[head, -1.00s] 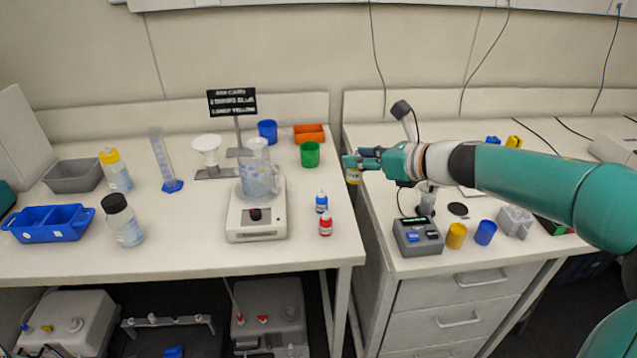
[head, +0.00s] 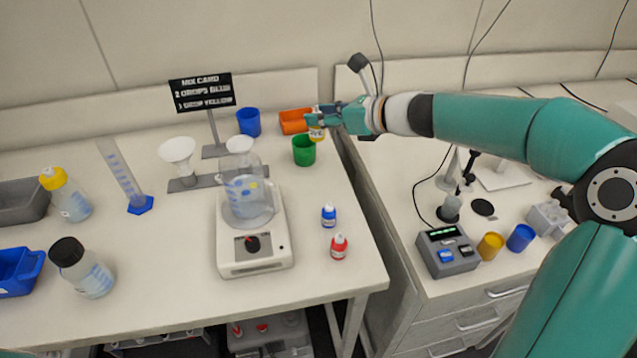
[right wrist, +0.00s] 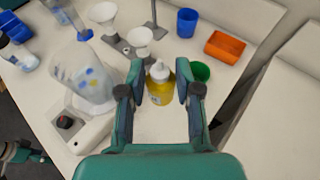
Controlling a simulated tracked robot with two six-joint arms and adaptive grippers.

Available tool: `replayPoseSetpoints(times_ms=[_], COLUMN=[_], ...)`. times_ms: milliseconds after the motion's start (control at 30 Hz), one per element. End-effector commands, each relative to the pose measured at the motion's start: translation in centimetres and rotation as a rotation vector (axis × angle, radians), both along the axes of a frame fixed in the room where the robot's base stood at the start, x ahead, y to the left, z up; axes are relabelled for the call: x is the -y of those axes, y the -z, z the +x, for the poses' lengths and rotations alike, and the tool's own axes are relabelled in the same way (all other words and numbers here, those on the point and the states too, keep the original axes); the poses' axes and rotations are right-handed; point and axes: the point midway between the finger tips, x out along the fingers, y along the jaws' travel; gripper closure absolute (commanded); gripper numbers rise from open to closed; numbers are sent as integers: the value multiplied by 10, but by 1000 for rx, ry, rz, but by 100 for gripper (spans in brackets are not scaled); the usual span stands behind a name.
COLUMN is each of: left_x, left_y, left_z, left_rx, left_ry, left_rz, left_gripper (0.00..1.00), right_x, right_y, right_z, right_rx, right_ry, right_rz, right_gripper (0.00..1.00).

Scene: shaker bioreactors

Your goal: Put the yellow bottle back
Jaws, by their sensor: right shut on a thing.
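My right gripper (head: 322,115) is shut on the yellow bottle (head: 317,133), a small bottle with a white top. It holds the bottle near the right end of the left table, just beyond the green cup and beside the orange tray in the head view. In the right wrist view the yellow bottle (right wrist: 160,92) sits upright between the two fingers (right wrist: 160,72). The matching blue bottle (head: 328,216) and red bottle (head: 339,247) stand on the table right of the stirrer.
The green cup (head: 304,150), orange tray (head: 294,121) and blue cup (head: 249,121) stand at the back. A stirrer (head: 255,245) carries a beaker (head: 246,197) with blue and yellow spots. A gap separates the two tables. Table around the small bottles is clear.

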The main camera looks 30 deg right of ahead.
Motion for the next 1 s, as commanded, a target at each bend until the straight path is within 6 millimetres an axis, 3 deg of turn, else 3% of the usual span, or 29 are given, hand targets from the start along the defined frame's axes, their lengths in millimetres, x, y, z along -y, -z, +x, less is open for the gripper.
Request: replayPoseSetpoints(times_ms=[33,400,1000], left_x=[0,0,0], left_y=[8,36,44], left_z=[0,0,0], left_rx=[-1,0,0], left_ry=[0,0,0], left_rz=[0,0,0], left_gripper=[0,0,0], right_x=[2,3,4], right_y=[17,112,179], right_z=[-1,-1,-1], right_rx=[-5,-8,-3], right_ry=[4,7,7], right_rz=[2,5,2], right_gripper=[95,95,95])
